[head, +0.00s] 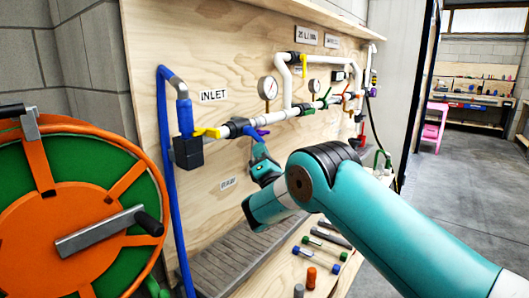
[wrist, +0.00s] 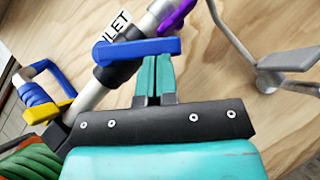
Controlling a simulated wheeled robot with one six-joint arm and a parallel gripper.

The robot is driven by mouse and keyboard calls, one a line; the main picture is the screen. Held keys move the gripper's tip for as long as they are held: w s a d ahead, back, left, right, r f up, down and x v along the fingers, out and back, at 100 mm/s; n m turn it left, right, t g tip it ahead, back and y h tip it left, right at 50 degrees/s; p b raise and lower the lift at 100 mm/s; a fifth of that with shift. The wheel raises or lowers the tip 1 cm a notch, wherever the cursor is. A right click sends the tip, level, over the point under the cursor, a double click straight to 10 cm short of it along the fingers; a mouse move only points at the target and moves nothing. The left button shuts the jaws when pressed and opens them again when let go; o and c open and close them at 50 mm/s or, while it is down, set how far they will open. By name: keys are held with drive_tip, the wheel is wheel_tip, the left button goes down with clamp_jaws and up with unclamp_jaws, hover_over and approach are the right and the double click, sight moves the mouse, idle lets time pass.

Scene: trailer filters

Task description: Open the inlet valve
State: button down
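The INLET label (head: 213,96) is on the plywood wall above a white pipe. Below it, a black valve body (head: 238,127) sits in the pipe, and it also shows in the wrist view (wrist: 116,72). A blue lever (wrist: 148,49) is on this valve, lying at a slant to the pipe rather than along it. My gripper (wrist: 156,60) is at the lever, its two teal fingers close together with only a thin gap. The fingertips meet the lever's lower edge, which partly hides them; the lever does not appear clamped between them. In the head view my gripper (head: 260,158) is below the pipe.
A yellow handle (head: 207,132) is left of the valve and a purple handle (head: 263,132) is right. A blue hose (head: 167,170) hangs left. An orange and green hose reel (head: 75,210) fills the left side. A wooden bench with tools (head: 320,245) stands below.

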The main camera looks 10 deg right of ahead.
drive_tip(key=shift+w+d+r+n+y+p, duration=0.4)
drive_tip(key=shift+n+y+p, duration=0.3)
drive_tip(key=shift+n, duration=0.1)
drive_tip(key=shift+w+d+r+n+y+p, duration=0.25)
drive_tip(key=shift+d+r+n+y+p, duration=0.1)
drive_tip(key=shift+n+y+p, duration=0.4)
drive_tip(key=shift+w+d+f, duration=0.1)
drive_tip(key=shift+w, duration=0.05)
